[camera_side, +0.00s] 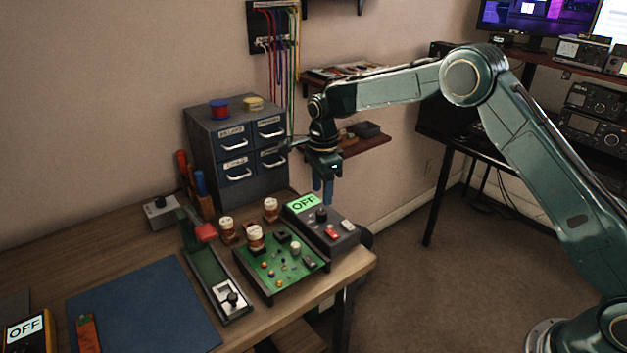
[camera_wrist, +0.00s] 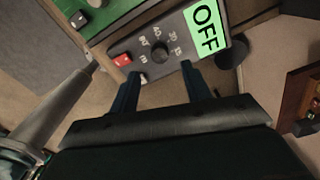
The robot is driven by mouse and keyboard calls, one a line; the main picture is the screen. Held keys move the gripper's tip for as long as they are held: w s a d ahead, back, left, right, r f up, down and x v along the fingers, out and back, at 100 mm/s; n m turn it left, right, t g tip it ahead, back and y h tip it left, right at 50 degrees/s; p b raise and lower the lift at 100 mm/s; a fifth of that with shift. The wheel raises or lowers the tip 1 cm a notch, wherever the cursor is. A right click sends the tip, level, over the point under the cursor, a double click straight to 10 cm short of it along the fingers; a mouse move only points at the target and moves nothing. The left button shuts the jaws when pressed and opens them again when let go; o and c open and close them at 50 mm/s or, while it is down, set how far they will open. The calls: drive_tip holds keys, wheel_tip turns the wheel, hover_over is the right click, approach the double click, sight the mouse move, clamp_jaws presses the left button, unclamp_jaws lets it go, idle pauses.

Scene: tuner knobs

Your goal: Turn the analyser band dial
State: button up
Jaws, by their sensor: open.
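The analyser is a dark box (camera_side: 336,240) at the right end of the bench, with a green display (camera_side: 302,203) reading OFF. Its band dial is a black knob (camera_side: 321,214), with printed band marks around it in the wrist view (camera_wrist: 160,57). A red button (camera_side: 332,233) and a white button (camera_side: 347,225) sit on the same panel. My gripper (camera_side: 322,190) points down above the analyser, apart from it. In the wrist view its two fingers (camera_wrist: 160,78) are spread and empty, with the dial between and beyond their tips. The dial's pointer position is too small to tell.
A green circuit board box (camera_side: 279,267) with knobs stands beside the analyser. Several capped jars (camera_side: 255,237) stand behind it. A blue-grey drawer cabinet (camera_side: 235,145) stands farther back. A yellow meter (camera_side: 25,330) reading OFF is at far left.

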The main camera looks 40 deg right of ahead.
sight(322, 211)
drive_tip(key=shift+f, duration=3.05)
drive_tip(key=c, duration=1)
